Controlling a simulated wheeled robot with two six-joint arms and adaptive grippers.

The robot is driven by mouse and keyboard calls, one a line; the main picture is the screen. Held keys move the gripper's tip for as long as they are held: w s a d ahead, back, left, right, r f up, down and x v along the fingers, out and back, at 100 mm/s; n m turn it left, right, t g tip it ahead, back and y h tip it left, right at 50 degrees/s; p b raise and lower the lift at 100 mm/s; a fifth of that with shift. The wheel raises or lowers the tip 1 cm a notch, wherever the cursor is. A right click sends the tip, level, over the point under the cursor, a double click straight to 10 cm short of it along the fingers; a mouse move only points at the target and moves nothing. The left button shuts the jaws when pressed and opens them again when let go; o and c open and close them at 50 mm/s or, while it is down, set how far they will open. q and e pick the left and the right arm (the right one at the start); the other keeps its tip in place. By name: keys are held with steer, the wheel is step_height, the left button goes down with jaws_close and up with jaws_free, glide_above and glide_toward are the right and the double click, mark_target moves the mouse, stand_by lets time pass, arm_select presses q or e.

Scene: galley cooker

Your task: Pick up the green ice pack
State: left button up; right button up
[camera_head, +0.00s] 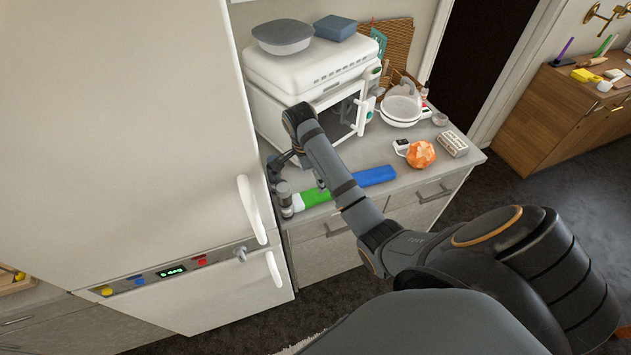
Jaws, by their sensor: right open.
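The green ice pack (314,197), a flat green block with a white end, lies on the counter (405,163) near its left front corner. My right arm reaches across the counter. My right gripper (287,200) is at the left end of the green ice pack, by the fridge side, with its jaws open. I cannot tell whether it touches the pack. A blue block (377,176) lies to the right, and my forearm hides the stretch between the blue and green pieces. My left gripper is out of view.
A white cooker (306,70) with an open glass door stands behind, topped by a grey bowl (283,37) and a blue-grey box (335,28). An orange faceted object (421,154) sits on the right. The tall white fridge (130,130) closes off the left.

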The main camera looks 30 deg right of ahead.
steer(key=r+m, duration=0.1)
steer(key=b, duration=0.6)
glide_above(315, 194)
step_height(315, 194, down, 6)
steer(key=shift+w+r, duration=0.15)
steer(key=shift+r+p, duration=0.15)
steer(key=shift+p, duration=0.15)
step_height(315, 194, down, 5)
steer(key=b, duration=0.4)
steer(key=shift+b, duration=0.3)
steer(key=shift+c, duration=0.4)
steer(key=shift+c, duration=1.3)
steer(key=c, duration=1)
